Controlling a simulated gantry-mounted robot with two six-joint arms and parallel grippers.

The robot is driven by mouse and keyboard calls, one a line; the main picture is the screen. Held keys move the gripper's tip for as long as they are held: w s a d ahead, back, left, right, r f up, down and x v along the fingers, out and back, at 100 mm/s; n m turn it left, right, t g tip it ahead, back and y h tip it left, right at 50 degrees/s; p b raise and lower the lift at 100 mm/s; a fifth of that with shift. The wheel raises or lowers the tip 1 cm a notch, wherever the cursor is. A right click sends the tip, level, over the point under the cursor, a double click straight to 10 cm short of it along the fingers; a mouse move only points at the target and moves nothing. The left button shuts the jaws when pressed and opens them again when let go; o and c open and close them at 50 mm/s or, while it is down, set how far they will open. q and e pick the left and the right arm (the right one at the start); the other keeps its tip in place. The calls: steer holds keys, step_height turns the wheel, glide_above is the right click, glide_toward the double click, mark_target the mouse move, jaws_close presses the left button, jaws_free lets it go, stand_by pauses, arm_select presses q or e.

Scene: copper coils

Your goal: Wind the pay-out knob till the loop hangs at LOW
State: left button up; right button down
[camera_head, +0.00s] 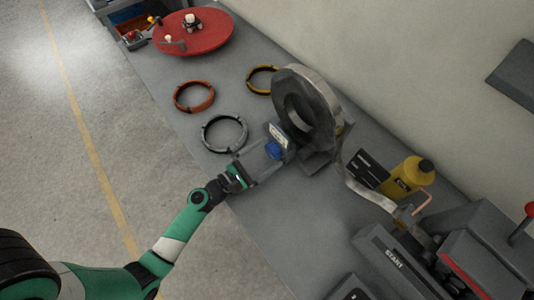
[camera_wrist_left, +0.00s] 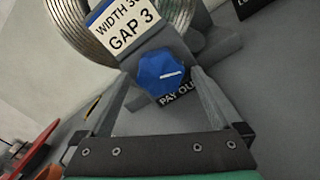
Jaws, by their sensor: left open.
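The blue pay-out knob (camera_head: 273,151) sits on the front of the grey coil stand. In the left wrist view the faceted knob (camera_wrist_left: 163,74) has a white pointer line aimed right, above a partly covered "PAY OUT" label (camera_wrist_left: 177,94). My left gripper (camera_head: 267,158) is open at the knob, one finger on each side; contact cannot be told. A metal coil (camera_head: 322,118) stands upright on the stand. Its strip (camera_head: 362,190) sags in a loop toward the machine at the right. A dark plate (camera_head: 367,168) with light marks stands behind the loop; its marks are unreadable. My right gripper is out of view.
A white "GAP 3" card (camera_wrist_left: 127,24) is above the knob. Orange (camera_head: 194,97), grey (camera_head: 224,133) and yellow (camera_head: 261,80) rings lie on the bench beyond my arm. A yellow bottle (camera_head: 409,176) and a "START" machine (camera_head: 392,257) stand right. A red turntable (camera_head: 215,40) is at the back.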

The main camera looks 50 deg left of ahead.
arm_select(q)
steer(key=shift+w, duration=0.1)
steer(key=c, duration=1.4)
steer(key=shift+m, duration=0.4)
steer(key=m+b, duration=0.2)
steer(key=m, duration=0.2)
steer(key=shift+m+b, duration=0.3)
steer(key=shift+b, duration=0.05)
steer(key=m+b, duration=0.2)
steer(key=m, duration=0.3)
steer(key=shift+r, duration=0.15)
steer(key=shift+m, duration=0.3)
steer(key=o, duration=1.4)
